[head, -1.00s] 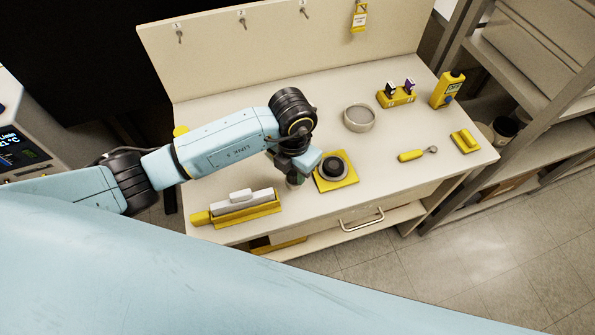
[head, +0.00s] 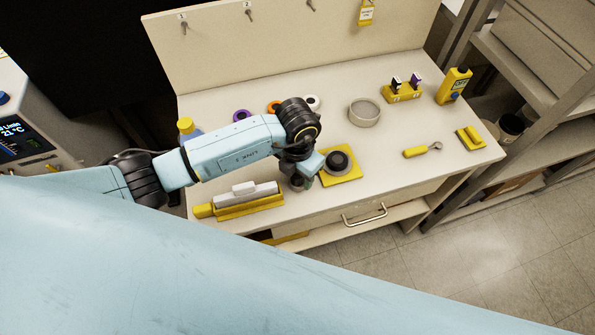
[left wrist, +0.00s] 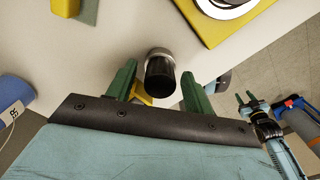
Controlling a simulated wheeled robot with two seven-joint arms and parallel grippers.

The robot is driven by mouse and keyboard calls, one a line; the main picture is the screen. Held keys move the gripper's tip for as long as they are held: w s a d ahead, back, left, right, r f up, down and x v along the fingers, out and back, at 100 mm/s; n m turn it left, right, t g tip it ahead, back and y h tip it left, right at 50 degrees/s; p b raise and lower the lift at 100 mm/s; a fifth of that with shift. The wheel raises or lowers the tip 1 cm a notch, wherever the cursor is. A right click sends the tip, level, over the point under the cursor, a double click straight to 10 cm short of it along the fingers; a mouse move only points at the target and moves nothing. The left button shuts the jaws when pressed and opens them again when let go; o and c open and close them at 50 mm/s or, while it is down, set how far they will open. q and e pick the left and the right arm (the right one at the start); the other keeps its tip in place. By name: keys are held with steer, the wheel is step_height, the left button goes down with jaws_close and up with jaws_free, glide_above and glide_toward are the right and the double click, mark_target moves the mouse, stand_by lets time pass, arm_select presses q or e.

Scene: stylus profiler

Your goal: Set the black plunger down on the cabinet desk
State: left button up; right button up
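The black plunger (left wrist: 160,80), a short black cylinder with a silver collar, shows in the left wrist view between the two green fingers of my left gripper (left wrist: 158,72). A gap shows on each side of it, so the gripper is open around it. The plunger looks upright over the pale cabinet desk (head: 400,195); its contact with the desk is hard to see. In the head view the left gripper (head: 303,182) is low at the desk's front, and mostly hides the plunger. My right gripper (left wrist: 247,99) shows small in the left wrist view, its fingers apart.
A yellow plate (head: 351,176) with a dark round part (head: 338,160) lies just right of the gripper. A yellow holder with a grey block (head: 250,199) lies to its left. A round grey dish (head: 365,112) stands behind.

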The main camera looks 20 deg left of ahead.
arm_select(q)
steer(key=shift+r, duration=0.2)
step_height(320, 180, up, 12)
stand_by(0.4)
stand_by(0.5)
